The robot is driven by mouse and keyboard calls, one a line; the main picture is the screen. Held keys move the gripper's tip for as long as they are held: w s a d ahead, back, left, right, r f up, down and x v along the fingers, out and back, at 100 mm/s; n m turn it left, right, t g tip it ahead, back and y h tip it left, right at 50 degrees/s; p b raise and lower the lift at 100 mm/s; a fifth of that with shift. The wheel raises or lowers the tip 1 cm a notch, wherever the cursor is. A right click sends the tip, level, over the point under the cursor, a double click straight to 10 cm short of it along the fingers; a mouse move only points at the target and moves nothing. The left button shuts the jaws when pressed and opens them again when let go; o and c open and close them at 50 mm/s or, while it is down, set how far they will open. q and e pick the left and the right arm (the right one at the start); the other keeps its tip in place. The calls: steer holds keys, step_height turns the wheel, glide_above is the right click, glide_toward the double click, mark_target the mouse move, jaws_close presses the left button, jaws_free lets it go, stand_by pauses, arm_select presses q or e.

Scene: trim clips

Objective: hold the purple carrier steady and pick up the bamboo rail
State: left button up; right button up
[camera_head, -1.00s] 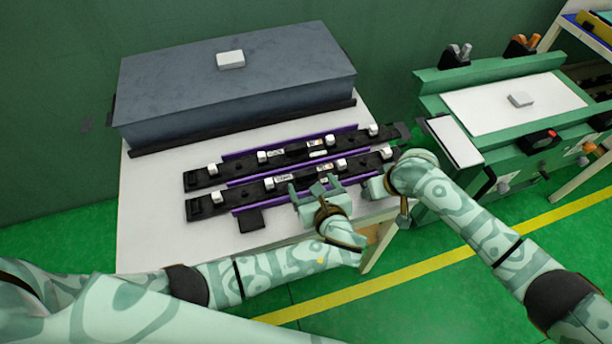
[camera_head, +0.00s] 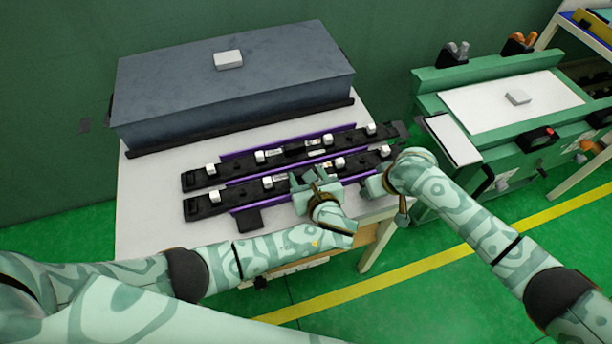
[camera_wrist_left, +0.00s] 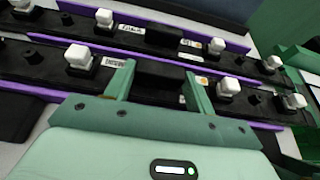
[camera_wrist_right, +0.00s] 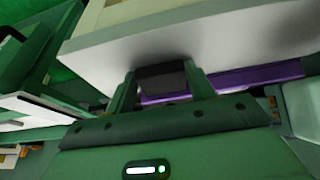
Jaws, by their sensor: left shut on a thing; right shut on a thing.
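The purple carrier (camera_head: 236,156) lies on the white table with two long black rails in its channels, a far rail (camera_head: 226,170) and a near rail (camera_head: 240,194). Both bear white clips and small labels I cannot read, so I cannot tell which is the bamboo one. My left gripper (camera_head: 308,179) is over the near rail. In the left wrist view its fingers are shut on a black block (camera_wrist_left: 158,76) on that rail. My right gripper (camera_head: 374,184) is at the table's front edge. In the right wrist view it is shut on a black tab (camera_wrist_right: 161,78) beside the carrier's purple edge (camera_wrist_right: 252,78).
A large grey box (camera_head: 230,85) with a small white block (camera_head: 228,60) on top fills the back of the table. A black tab (camera_head: 249,220) sticks out at the carrier's front left. A green bench (camera_head: 500,130) stands to the right.

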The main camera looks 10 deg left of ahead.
steer(key=o, duration=1.2)
arm_select(q)
step_height(320, 180, up, 10)
steer(key=shift+f, duration=0.15)
